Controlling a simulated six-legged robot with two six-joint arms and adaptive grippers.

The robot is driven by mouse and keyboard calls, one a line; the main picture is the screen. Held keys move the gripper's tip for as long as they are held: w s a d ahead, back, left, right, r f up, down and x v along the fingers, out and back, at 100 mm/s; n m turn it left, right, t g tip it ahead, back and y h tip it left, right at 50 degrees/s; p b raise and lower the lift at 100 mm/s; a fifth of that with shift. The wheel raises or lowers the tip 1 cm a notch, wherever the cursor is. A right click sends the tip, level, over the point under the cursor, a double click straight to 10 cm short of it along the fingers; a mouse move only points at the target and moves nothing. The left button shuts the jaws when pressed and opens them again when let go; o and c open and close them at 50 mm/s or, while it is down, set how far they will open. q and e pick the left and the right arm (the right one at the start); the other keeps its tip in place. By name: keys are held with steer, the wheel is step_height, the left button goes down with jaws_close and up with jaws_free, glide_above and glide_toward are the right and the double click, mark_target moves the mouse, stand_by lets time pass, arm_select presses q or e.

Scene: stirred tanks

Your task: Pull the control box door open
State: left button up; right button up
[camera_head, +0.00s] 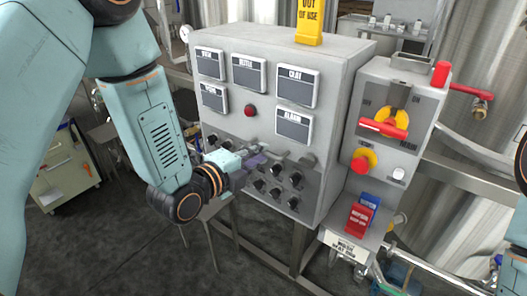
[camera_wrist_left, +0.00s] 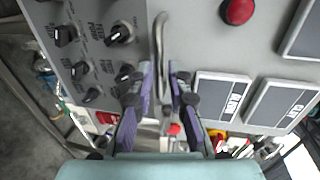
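The control box (camera_head: 228,123) is a large grey cabinet with several small display panels, a red button and a lower panel of black knobs. Its front looks shut. A curved metal handle (camera_wrist_left: 159,40) stands out from the front in the left wrist view, between the knobs and the red button. My left gripper (camera_head: 262,162) is at the box front; its purple fingers (camera_wrist_left: 163,80) are apart, one on each side of the handle's lower part. I cannot tell whether they touch it. In the head view the gripper mostly hides the handle. My right gripper does not show.
A smaller grey switch box (camera_head: 372,150) with a red and yellow switch stands right of the control box. A yellow out-of-use sign (camera_head: 310,22) stands on top. Blue and red padlock-like tags (camera_head: 360,215) are below right. The dark floor at left front is clear.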

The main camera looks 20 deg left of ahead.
mark_target(252, 137)
arm_select(q)
steer(key=shift+w+a+f, duration=0.1)
steer(key=shift+w+f, duration=0.1)
steer(key=shift+w, duration=0.45)
steer(key=shift+w+f, duration=0.15)
steer(key=shift+w, duration=0.45)
steer(key=shift+w+d, duration=0.1)
steer(key=shift+d, duration=0.35)
steer(key=shift+a, duration=0.3)
steer(key=c, duration=0.3)
jaws_close()
steer(key=shift+d, duration=0.1)
